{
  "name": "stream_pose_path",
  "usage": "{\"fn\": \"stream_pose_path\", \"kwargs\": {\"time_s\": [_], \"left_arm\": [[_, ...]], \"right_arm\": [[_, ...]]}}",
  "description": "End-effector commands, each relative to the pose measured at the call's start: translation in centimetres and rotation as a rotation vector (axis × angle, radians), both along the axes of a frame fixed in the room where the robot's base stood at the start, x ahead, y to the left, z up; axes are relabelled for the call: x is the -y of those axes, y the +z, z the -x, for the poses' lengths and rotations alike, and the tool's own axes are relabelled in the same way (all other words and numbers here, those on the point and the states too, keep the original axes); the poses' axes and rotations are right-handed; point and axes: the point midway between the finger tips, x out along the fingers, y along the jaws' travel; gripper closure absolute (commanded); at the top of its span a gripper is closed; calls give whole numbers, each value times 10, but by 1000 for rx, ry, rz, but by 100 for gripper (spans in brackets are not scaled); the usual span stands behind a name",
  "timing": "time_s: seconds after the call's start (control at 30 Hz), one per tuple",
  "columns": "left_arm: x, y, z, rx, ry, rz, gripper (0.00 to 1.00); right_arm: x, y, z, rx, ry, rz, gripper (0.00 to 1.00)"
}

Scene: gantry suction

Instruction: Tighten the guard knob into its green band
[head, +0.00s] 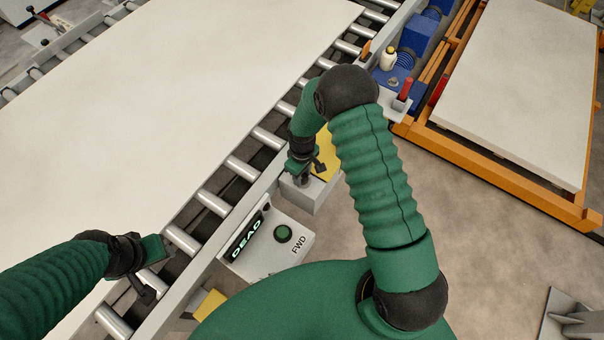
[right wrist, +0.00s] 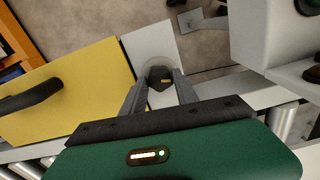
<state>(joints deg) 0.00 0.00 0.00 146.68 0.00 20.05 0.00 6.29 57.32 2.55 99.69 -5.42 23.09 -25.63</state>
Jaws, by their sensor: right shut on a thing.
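The guard knob (right wrist: 161,79) is a small dark knob with a yellow mark, seen in the right wrist view on a pale round dial. My right gripper (right wrist: 160,90) is shut on it, one grey finger on each side. In the head view my right gripper (head: 302,178) points down at a grey block beside the roller conveyor, and the knob is hidden there. I cannot make out a green band on the dial. My left gripper (head: 162,262) is over the conveyor's near edge, away from the knob; its fingers are too unclear to judge.
A yellow guard (right wrist: 70,95) with a black handle lies beside the knob. A control box (head: 268,240) with a green button, a "DEAD" display and "FWD" stands nearer me. A large pale board (head: 150,90) covers the rollers. An orange-framed pallet (head: 490,170) is at right.

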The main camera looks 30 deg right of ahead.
Motion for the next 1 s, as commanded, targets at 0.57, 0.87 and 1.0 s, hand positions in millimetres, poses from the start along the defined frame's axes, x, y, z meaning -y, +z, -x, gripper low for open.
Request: {"fn": "stream_pose_path", "kwargs": {"time_s": [0.57, 0.87, 1.0], "left_arm": [[0, -8, 0, 0, 0, 0, 54], [0, -7, 0, 0, 0, 0, 54], [0, -7, 0, 0, 0, 0, 54]], "right_arm": [[1, 0, -1, 2, -441, 2, 100], [1, 1, -1, 2, -457, 1, 62], [1, 1, -1, 1, -456, 1, 43]]}}
